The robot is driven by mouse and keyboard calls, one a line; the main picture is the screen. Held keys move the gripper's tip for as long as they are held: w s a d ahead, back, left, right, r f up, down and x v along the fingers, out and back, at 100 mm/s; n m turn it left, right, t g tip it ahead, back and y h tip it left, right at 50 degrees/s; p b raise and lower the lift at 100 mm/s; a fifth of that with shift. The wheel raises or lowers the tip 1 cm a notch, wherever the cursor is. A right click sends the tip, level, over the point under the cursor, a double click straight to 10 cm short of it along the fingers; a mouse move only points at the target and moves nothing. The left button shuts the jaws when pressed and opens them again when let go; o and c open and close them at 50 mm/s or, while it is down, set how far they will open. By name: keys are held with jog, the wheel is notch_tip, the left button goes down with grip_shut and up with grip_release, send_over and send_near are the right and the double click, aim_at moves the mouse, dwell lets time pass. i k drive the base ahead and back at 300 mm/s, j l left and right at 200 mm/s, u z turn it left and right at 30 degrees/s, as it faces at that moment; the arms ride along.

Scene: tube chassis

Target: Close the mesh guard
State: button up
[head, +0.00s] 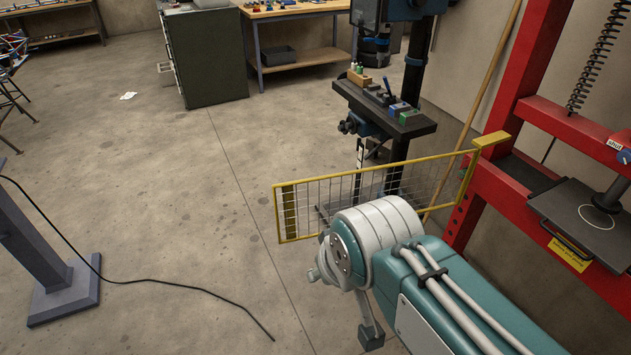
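The mesh guard (350,186) is a yellow-framed wire panel. Its right end meets a yellow bracket (492,139) on the red press frame (535,100). The panel stands swung out to the left, away from the press front, so the press opening is uncovered. Its left end has a yellow and dark strip. My arm is in front of the panel's lower middle and hides part of it. The end of my arm hangs down just below the guard. My gripper's fingers cannot be made out, and I cannot tell whether it touches the guard.
The press has a dark plate (580,213) and a spring at the right. A drill press with a small table (385,108) stands behind the guard. A black cable (190,290) lies on the floor by a grey post (50,245). The floor left of the guard is clear.

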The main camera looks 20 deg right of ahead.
aim_at(287, 188)
jog(key=i+j+u, duration=0.1)
jog(key=i+u, duration=0.45)
jog(key=i+j+z, duration=0.1)
jog(key=i+z, duration=0.15)
jog(key=i+j+z, duration=0.1)
jog(key=i+z, duration=0.35)
jog(key=z, duration=0.35)
jog(key=i+j+z, duration=0.1)
jog(key=z, duration=0.35)
jog(key=i+j+z, duration=0.1)
jog(key=j+z, duration=0.15)
jog(key=z, duration=0.25)
jog(key=j+z, duration=0.2)
jog(key=z, duration=0.3)
jog(key=i+j+z, duration=0.1)
jog(key=j+z, duration=0.15)
jog(key=z, duration=0.25)
jog(key=j+z, duration=0.25)
jog(key=z, duration=0.2)
jog(key=j+z, duration=0.2)
jog(key=z, duration=0.3)
jog(key=k+l, duration=0.15)
jog(key=l, duration=0.15)
jog(key=k+l, duration=0.15)
jog(key=l, duration=0.15)
jog(key=k+l, duration=0.15)
jog(key=l, duration=0.2)
